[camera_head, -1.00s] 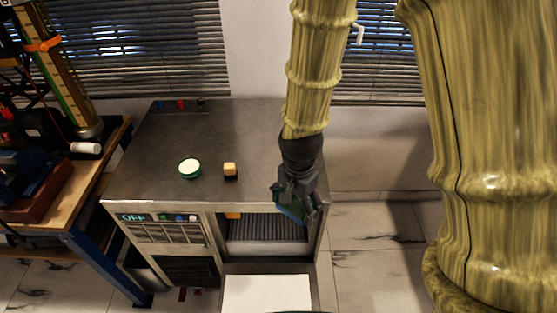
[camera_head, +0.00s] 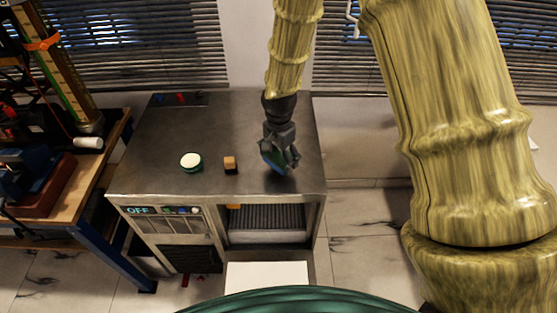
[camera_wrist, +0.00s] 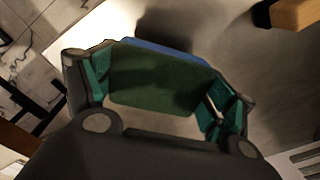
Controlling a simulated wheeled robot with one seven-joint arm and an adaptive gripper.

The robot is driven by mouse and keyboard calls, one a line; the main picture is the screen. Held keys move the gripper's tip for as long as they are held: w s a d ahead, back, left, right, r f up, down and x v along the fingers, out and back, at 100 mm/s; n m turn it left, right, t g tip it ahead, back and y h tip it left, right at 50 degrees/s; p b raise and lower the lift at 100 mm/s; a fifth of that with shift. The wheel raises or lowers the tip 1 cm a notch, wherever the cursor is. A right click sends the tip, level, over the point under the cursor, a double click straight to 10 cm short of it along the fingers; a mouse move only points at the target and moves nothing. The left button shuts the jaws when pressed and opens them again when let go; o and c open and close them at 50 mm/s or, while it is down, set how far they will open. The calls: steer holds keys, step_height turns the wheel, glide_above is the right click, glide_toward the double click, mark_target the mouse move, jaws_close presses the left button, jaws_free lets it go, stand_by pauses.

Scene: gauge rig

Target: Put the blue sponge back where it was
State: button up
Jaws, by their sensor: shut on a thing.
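The blue sponge (camera_head: 270,156) is held in my gripper (camera_head: 279,163) over the right part of the grey metal cabinet top (camera_head: 227,122). In the wrist view the sponge (camera_wrist: 158,88) spans the space between the two fingers of my gripper (camera_wrist: 160,98). Its broad face looks dark green and a blue layer shows along its far edge. I cannot tell whether the sponge touches the top. Its earlier resting place is not marked in view.
A white round piece with a green rim (camera_head: 191,162) and a small wood-and-black block (camera_head: 230,164) stand left of the gripper. Below is an open ribbed compartment (camera_head: 267,222) beside an OFF display (camera_head: 138,210). A cluttered workbench (camera_head: 88,182) stands left.

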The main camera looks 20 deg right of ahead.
mark_target(278, 164)
steer(key=shift+w, duration=0.25)
steer(key=shift+f+p, duration=0.75)
steer(key=shift+f, duration=1)
steer(key=shift+f, duration=0.15)
steer(key=o, duration=1)
steer(key=shift+o, duration=0.2)
steer(key=shift+s+a+r+b, duration=0.15)
steer(key=shift+r+b, duration=0.7)
steer(key=shift+r, duration=2.25)
steer(key=shift+s+d+r+b, duration=0.1)
steer(key=shift+r+b, duration=0.75)
steer(key=shift+r, duration=2.2)
